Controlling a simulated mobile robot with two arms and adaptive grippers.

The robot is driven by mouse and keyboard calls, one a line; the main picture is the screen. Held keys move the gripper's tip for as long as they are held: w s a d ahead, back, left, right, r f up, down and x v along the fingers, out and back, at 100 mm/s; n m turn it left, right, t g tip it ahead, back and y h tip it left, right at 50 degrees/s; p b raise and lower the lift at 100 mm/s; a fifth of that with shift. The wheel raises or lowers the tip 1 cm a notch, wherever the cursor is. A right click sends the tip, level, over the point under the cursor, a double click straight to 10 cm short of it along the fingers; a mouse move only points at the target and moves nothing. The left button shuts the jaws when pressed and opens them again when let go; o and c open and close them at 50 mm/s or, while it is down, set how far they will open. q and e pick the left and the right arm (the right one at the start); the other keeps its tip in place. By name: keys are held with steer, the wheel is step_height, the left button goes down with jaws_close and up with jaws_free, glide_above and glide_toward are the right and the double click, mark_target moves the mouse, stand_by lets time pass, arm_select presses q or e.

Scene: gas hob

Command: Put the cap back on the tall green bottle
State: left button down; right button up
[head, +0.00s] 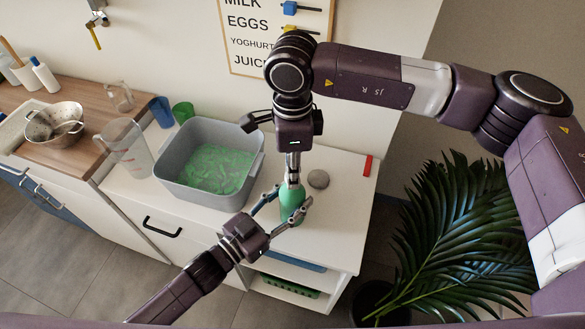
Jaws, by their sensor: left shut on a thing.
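The tall green bottle (292,203) stands upright near the front of the white counter. My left gripper (291,209) comes from the lower left and is shut on the bottle's body, one finger on each side. My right gripper (292,179) points straight down at the bottle's top. Its narrow fingers look close together and hide the bottle's mouth. I cannot make out a cap between them or on the bottle. A grey round disc (319,179) lies on the counter just right of the bottle; I cannot tell whether it is a cap.
A grey tub (172,165) with green contents stands left of the bottle. A clear jug (127,148), blue cup (161,111) and green cup (183,112) are farther left. A red block (368,166) lies at the counter's right edge. A potted palm (450,235) stands beyond it.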

jaws_close()
steer(key=o, duration=0.7)
jaws_free()
steer(key=shift+r, duration=0.1)
arm_select(q)
steer(key=c, duration=1)
jaws_free()
arm_select(e)
step_height(320, 180, up, 12)
steer(key=shift+f, duration=0.1)
arm_select(q)
steer(key=shift+s+a, duration=0.1)
